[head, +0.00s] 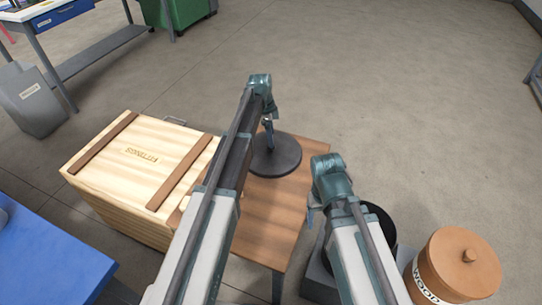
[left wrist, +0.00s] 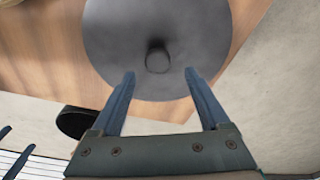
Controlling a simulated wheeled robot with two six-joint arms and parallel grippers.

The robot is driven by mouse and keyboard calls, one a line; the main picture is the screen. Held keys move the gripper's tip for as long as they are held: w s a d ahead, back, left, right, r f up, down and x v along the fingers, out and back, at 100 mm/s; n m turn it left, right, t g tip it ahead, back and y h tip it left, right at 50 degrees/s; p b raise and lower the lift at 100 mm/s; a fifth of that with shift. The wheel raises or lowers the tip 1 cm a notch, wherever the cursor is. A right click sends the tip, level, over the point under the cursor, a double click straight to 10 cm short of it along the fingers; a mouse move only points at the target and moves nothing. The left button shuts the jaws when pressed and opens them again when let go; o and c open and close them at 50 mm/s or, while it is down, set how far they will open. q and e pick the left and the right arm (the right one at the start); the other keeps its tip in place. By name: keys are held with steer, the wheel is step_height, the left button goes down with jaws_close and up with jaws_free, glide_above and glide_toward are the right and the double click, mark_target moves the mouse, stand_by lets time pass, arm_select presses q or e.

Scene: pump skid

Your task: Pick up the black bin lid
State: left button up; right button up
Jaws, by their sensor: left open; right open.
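The black bin lid (head: 283,160) is a dark round disc lying flat on the small wooden table (head: 270,215). In the left wrist view the lid (left wrist: 120,40) fills the upper middle, with its short round knob (left wrist: 158,57) near the centre. My left gripper (head: 268,138) is over the lid. In the left wrist view its open fingers (left wrist: 160,75) point toward the knob, one to each side and short of it in the picture; nothing is between them. My right gripper (head: 313,212) is right of the table, open, partly hidden by its own wrist.
A wooden crate (head: 150,150) stands left of the table. A black round container (head: 380,222) is partly hidden behind my right arm. A terracotta-coloured lidded bin (head: 455,262) stands at the lower right. A blue surface (head: 45,255) is at the lower left. The floor beyond the table is clear.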

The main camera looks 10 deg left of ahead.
mark_target(280, 161)
arm_select(q)
step_height(280, 161, down, 5)
steer(key=b, duration=0.5)
steer(key=shift+s+f, duration=0.1)
steer(key=shift+f, duration=0.1)
steer(key=shift+r, duration=0.1)
jaws_close()
